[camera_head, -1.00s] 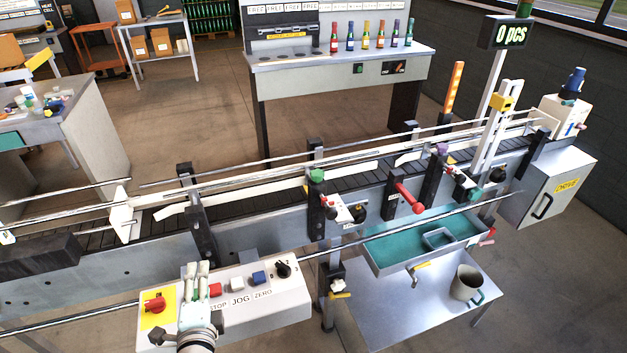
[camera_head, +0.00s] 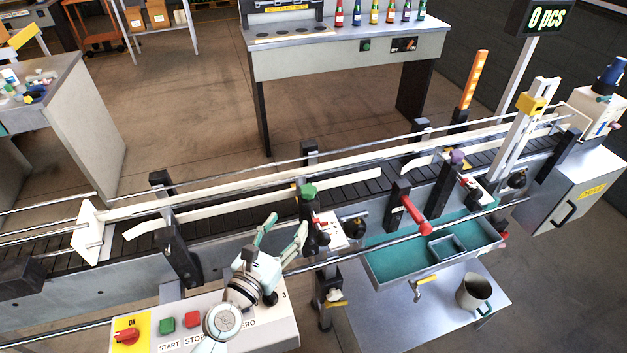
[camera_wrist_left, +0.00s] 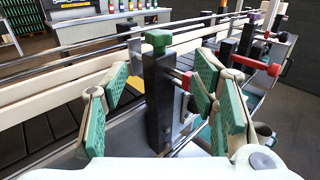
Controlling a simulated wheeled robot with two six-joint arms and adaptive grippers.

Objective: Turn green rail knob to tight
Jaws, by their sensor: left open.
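The green rail knob (camera_head: 308,191) sits on top of a black post (camera_head: 309,215) at the near side of the conveyor. In the left wrist view the green knob (camera_wrist_left: 159,40) is upright on its black post, ahead of and above the fingertips. My left gripper (camera_head: 284,229) is open, with green-padded fingers, just left of and below the knob. In the left wrist view my left gripper (camera_wrist_left: 165,90) has its fingers spread to either side of the post, empty. The knob is apart from the fingers. My right gripper is not seen.
A red handle (camera_head: 416,215) and a purple knob (camera_head: 457,157) are further right along the conveyor. A control box (camera_head: 170,338) with buttons lies under my left arm. A teal tray (camera_head: 390,265) hangs right of the post, with a mug (camera_head: 473,291) on a table below.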

